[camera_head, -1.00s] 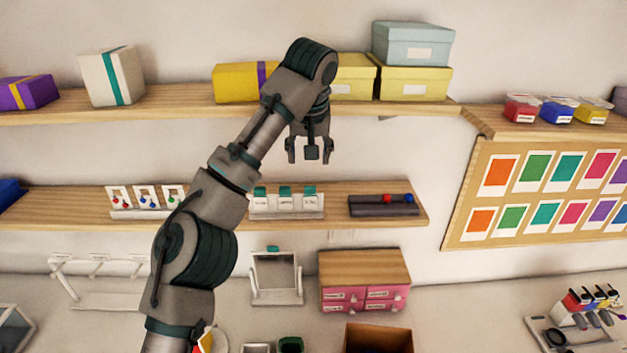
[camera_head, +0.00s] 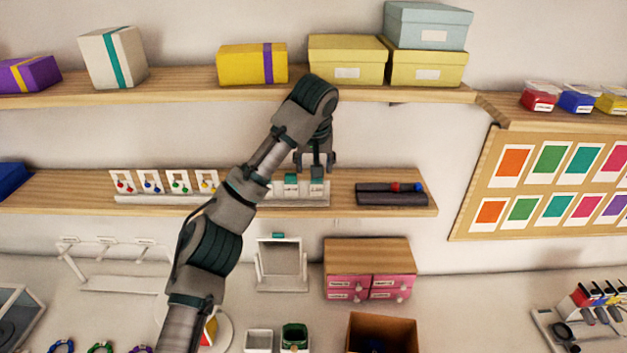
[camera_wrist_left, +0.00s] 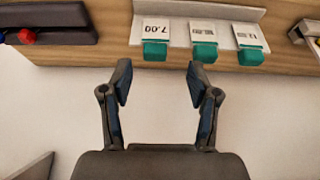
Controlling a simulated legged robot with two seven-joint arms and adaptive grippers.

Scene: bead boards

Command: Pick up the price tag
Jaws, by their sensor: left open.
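Several white price tags with teal ends stand in a row on a light rack on the middle shelf. In the left wrist view, the tag marked 7.00 (camera_wrist_left: 156,35) lies just beyond my open fingers, near the middle of the gap. A second tag (camera_wrist_left: 203,37) and a third tag (camera_wrist_left: 248,42) stand to its right. My left gripper (camera_wrist_left: 160,75) is open and empty, apart from the tags. In the head view my left gripper (camera_head: 315,165) is at the right end of the tag row (camera_head: 291,190), partly covering it. My right gripper is not in view.
A dark tray (camera_head: 391,197) with a red and a blue piece lies right of the tags. Earring cards (camera_head: 179,181) stand to the left. The upper shelf (camera_head: 180,90) with boxes is above; a pink drawer unit (camera_head: 367,255) is below.

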